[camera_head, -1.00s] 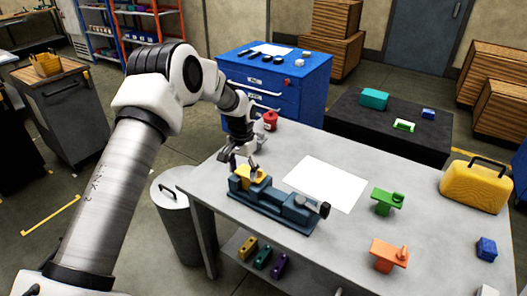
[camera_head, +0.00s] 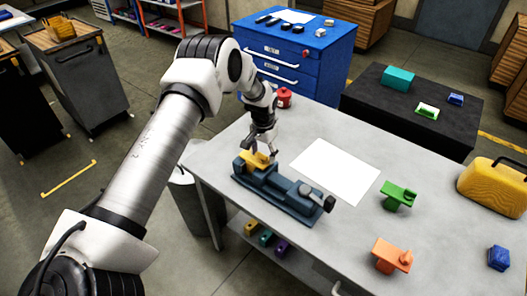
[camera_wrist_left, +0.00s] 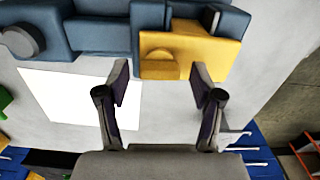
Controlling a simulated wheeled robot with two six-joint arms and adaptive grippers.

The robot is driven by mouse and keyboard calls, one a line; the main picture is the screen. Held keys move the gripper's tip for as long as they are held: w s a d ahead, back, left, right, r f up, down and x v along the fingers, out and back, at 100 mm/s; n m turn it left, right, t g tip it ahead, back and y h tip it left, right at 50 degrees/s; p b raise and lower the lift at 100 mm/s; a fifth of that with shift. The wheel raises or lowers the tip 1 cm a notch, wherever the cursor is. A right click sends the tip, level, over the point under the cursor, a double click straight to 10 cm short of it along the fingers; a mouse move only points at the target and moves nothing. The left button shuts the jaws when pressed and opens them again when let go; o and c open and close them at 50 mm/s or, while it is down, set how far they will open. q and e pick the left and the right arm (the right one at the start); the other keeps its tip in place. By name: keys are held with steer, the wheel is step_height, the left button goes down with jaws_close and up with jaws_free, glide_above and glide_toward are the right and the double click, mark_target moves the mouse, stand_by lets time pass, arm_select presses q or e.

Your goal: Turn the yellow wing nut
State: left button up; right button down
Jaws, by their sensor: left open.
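The yellow wing nut (camera_wrist_left: 160,68) sits on a yellow block (camera_wrist_left: 212,52) held in a dark blue vise-like jig (camera_wrist_left: 100,36). In the head view the yellow part (camera_head: 257,160) is at the left end of the jig (camera_head: 285,196), partly hidden by my gripper. My left gripper (camera_head: 258,151) is over it, pointing down. In the left wrist view its two fingers (camera_wrist_left: 160,82) are spread apart, with the wing nut ahead between the fingertips. Nothing is held, and I cannot tell whether a finger touches it. My right gripper is out of view.
A white sheet (camera_head: 336,171) lies behind the jig. A green part (camera_head: 398,195), an orange part (camera_head: 391,256), a blue block (camera_head: 498,258) and a yellow case (camera_head: 495,186) stand to the right. A red can (camera_head: 284,97) stands at the back left of the grey table.

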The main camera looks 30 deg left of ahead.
arm_select(q)
steer(key=shift+s+r, duration=0.2)
steer(key=shift+c, duration=0.6)
steer(key=shift+s+r, duration=0.1)
steer(key=shift+s, duration=0.1)
steer(key=c, duration=1)
steer(key=shift+c, duration=0.2)
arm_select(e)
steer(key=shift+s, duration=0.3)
